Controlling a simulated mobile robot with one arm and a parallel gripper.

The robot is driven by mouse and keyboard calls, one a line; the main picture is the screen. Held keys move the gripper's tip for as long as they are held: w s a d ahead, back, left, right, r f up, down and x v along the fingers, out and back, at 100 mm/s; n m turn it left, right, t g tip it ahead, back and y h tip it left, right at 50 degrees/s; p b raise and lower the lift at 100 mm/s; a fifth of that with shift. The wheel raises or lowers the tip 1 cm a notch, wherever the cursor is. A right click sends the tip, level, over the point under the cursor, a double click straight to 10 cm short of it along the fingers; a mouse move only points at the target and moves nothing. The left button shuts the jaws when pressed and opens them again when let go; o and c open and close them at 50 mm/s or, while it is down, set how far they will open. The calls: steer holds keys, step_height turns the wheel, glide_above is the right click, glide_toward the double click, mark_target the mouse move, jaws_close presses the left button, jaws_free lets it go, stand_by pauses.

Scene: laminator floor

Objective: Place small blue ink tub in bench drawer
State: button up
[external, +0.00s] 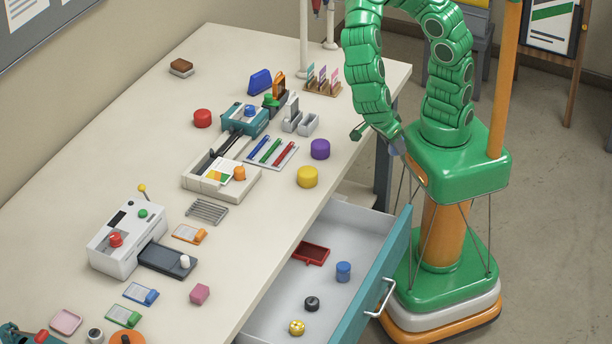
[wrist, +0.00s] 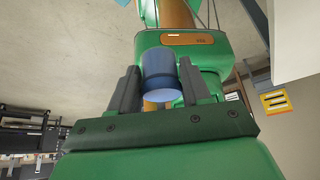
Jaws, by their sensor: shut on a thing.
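My gripper (external: 389,139) is beside my green base, to the right of the table's edge and above the drawer's far end. In the wrist view its two dark fingers (wrist: 158,82) are shut on a small blue tub (wrist: 158,66) with a darker blue band. In the external view the held tub is small and hard to make out. The bench drawer (external: 375,222) is pulled open, with a teal front and a pale inside. Another blue tub (external: 343,271) stands upright in the drawer, apart from my gripper.
The drawer also holds a red tray (external: 311,253), a black round piece (external: 312,303) and a yellow round piece (external: 297,327). Purple (external: 320,149) and yellow (external: 307,177) tubs stand near the table's edge. The drawer floor has free room between its things.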

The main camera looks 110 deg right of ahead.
step_height(320, 180, down, 16)
glide_above(361, 251)
steer(key=f, duration=0.9)
steer(key=shift+w, duration=0.4)
steer(key=shift+w+a+f, duration=0.15)
steer(key=shift+w+f, duration=0.35)
steer(key=shift+f, duration=0.05)
steer(key=shift+w+f, duration=0.1)
steer(key=shift+f, duration=1.6)
steer(key=o, duration=1.2)
steer(key=shift+f, duration=0.1)
steer(key=shift+c, duration=0.2)
